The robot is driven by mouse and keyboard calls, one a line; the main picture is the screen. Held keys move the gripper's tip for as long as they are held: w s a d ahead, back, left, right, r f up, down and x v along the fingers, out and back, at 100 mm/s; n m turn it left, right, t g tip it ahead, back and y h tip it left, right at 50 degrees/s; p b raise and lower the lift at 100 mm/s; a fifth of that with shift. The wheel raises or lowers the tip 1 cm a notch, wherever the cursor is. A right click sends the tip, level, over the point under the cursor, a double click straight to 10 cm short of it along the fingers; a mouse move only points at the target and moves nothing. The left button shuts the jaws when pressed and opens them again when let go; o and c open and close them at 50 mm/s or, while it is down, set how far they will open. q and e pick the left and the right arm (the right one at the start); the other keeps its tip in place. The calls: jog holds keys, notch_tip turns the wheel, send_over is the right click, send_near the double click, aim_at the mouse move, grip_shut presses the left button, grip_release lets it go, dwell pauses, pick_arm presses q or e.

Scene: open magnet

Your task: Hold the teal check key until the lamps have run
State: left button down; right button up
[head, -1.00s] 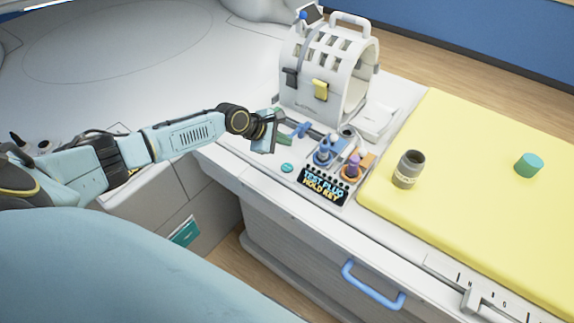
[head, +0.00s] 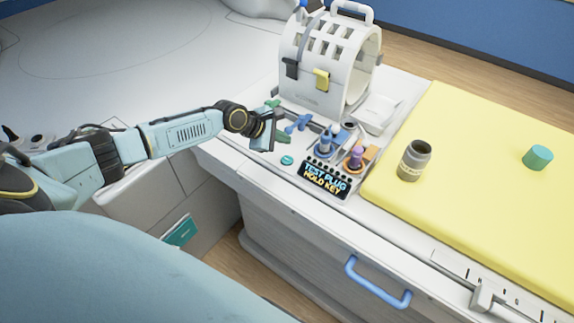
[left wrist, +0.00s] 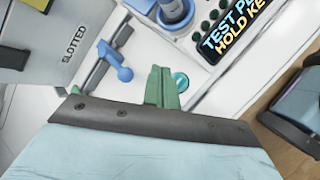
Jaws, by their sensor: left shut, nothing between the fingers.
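The teal check key (head: 287,160) is a small round button on the white counter, left of the black sign reading "TEST PLUG HOLD KEY" (head: 325,180). In the left wrist view the key (left wrist: 181,81) shows beside the green fingers, partly hidden by them. My left gripper (head: 286,138) is shut and empty, its fingertips just behind the key in the head view; the fingers also show in the left wrist view (left wrist: 160,86). I cannot see them touching the key. Several small round lamps (head: 318,164) line the panel by the sign and look dark. My right gripper is out of view.
Blue (head: 326,141) and purple (head: 356,156) plugs stand on the panel. A blue lever (head: 298,124) lies close behind my left gripper. A white slotted housing (head: 328,65) stands at the back. A yellow mat (head: 470,180) with a grey jar (head: 415,160) and teal cylinder (head: 538,157) lies right.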

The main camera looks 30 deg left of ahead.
pick_arm(q)
jog(key=b, duration=0.3)
send_over(284, 160)
notch_tip(284, 160, down, 4)
jog(key=shift+s+f, duration=0.1)
jog(key=shift+f+b, duration=0.4)
jog(key=shift+f, duration=0.1)
jog(key=shift+f, duration=0.15)
dwell(1.3)
jog(key=shift+f, duration=0.25)
